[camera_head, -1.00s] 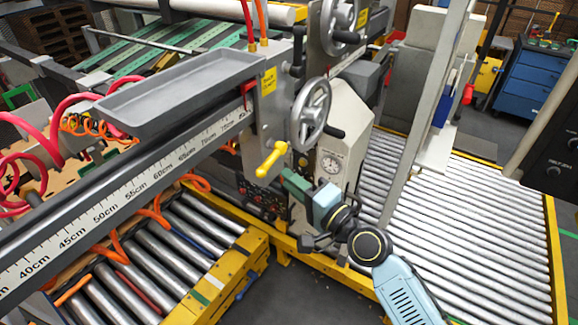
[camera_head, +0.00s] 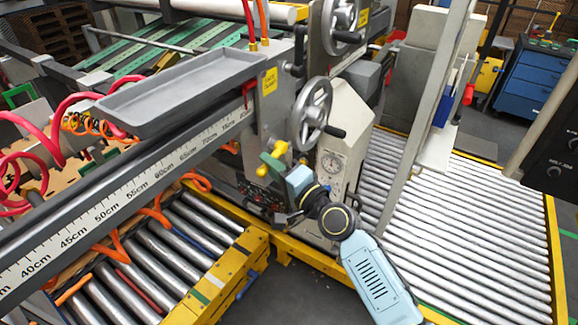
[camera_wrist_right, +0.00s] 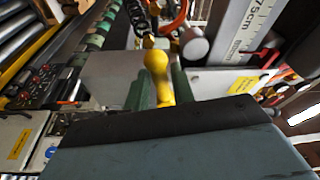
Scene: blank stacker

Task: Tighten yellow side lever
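The yellow side lever (camera_head: 280,148) sits on the grey machine post, below the handwheel, and slants down to the left. My right gripper (camera_head: 271,163) is at the lever, and its green fingers hide the middle of it. In the right wrist view the lever (camera_wrist_right: 158,65) stands between the two green fingers of my right gripper (camera_wrist_right: 162,92), one on each side and close to it. I cannot tell whether both fingers touch it. My left gripper is not in view.
A grey handwheel (camera_head: 310,115) with a black handle is just above my right gripper. A grey tray (camera_head: 185,92) and a ruler beam (camera_head: 120,205) are to the left. Roller conveyors lie at the lower left (camera_head: 150,260) and on the right (camera_head: 460,230).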

